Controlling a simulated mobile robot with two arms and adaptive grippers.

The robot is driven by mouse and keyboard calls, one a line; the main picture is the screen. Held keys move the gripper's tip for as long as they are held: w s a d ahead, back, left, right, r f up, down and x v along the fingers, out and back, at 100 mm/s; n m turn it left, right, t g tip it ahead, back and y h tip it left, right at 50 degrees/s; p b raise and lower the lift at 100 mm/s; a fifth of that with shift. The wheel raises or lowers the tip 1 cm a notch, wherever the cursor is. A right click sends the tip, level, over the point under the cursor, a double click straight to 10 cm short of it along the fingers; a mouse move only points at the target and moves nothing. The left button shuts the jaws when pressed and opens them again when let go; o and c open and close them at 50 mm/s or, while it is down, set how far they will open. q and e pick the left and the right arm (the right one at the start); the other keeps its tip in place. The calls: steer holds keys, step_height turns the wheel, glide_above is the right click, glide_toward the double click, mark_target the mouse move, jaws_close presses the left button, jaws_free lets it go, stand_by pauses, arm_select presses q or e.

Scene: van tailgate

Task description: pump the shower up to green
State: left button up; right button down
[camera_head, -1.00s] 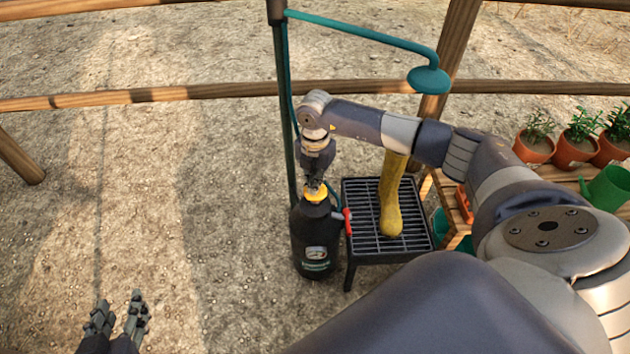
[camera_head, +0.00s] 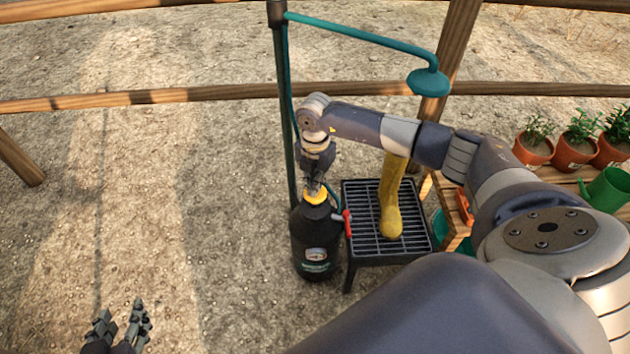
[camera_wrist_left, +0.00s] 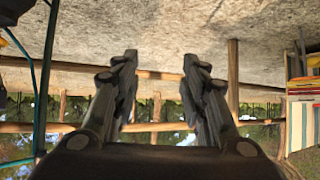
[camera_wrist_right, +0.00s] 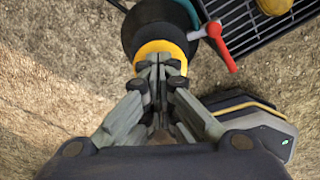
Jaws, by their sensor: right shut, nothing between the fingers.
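The pressure shower is a black tank (camera_head: 309,232) with a yellow collar (camera_head: 316,196) on top, standing upright on the ground. A round gauge (camera_head: 316,254) is on its front; its needle is too small to read. A red lever (camera_head: 347,223) is at its right side. My right gripper (camera_head: 314,187) is shut and empty, pointing down right at the tank's top. In the right wrist view its closed fingers (camera_wrist_right: 160,62) lie over the yellow collar (camera_wrist_right: 160,46) and hide the pump handle, if one is there. My left gripper (camera_head: 122,318) is open and empty over bare ground; its spread fingers show in the left wrist view (camera_wrist_left: 158,75).
A black grated stand (camera_head: 365,245) with a yellow boot (camera_head: 391,205) is close right of the tank. A green pole (camera_head: 284,110) with a teal shower head (camera_head: 429,81) rises behind it. Potted plants (camera_head: 573,142) and a green watering can (camera_head: 607,188) are at right. Ground at left is clear.

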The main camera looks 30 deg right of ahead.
steer(key=shift+s+r+p, duration=0.15)
steer(key=shift+r+p, duration=0.65)
steer(key=shift+r, duration=0.05)
arm_select(q)
steer(key=s+a+f+g+y+p, duration=0.1)
steer(key=s+a+f+g, duration=0.1)
steer(key=s, duration=0.4)
steer(key=s+a+f+g+p, duration=0.1)
steer(key=s+a+f+g, duration=0.1)
steer(key=s+g, duration=0.3)
steer(key=shift+s+f+y, duration=0.4)
steer(key=shift+s+f, duration=0.05)
steer(key=shift+s, duration=0.4)
arm_select(e)
steer(key=shift+r, duration=1.35)
arm_select(q)
steer(key=shift+a, duration=0.1)
